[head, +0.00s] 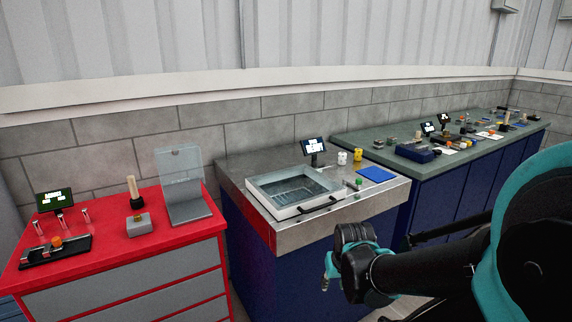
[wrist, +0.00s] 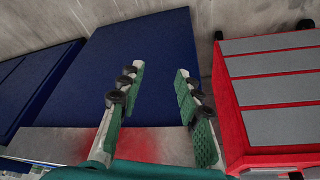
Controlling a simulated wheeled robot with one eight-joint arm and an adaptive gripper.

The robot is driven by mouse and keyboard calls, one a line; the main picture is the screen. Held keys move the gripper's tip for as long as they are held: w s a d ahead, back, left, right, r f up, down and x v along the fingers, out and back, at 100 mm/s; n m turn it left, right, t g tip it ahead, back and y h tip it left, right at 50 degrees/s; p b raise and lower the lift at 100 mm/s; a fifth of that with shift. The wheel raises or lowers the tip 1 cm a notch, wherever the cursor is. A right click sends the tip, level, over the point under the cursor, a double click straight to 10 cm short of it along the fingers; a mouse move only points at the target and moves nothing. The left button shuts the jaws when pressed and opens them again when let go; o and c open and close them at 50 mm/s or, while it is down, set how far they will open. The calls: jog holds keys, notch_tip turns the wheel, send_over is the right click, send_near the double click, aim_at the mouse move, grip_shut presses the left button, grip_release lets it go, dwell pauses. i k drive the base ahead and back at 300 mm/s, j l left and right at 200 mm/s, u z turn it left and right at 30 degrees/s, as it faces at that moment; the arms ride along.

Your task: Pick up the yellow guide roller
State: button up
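A small yellow cylinder (head: 357,155), which looks like the yellow guide roller, stands on the steel-topped bench (head: 285,236) near its back right. A similar white cylinder (head: 342,157) stands close to its left. My gripper (head: 329,272) is in front of the steel-topped bench, well apart from the yellow cylinder; its fingers are partly hidden by my wrist in the head view. In the wrist view my gripper (wrist: 160,71) has its fingers spread with nothing between them. The yellow cylinder does not show in the wrist view.
A framed glass-topped tray (head: 292,190) with a black handle, a small screen (head: 314,146) and a blue pad (head: 376,174) share the steel top. A red cabinet (head: 128,270) stands left. A long green-topped bench (head: 400,160) with many small items stands right.

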aim_at(358, 156)
jog(key=i+l+u, duration=0.15)
jog(key=l+u, duration=0.2)
jog(key=l, duration=1.05)
jog(key=l+u, duration=0.35)
jog(key=l, duration=1.05)
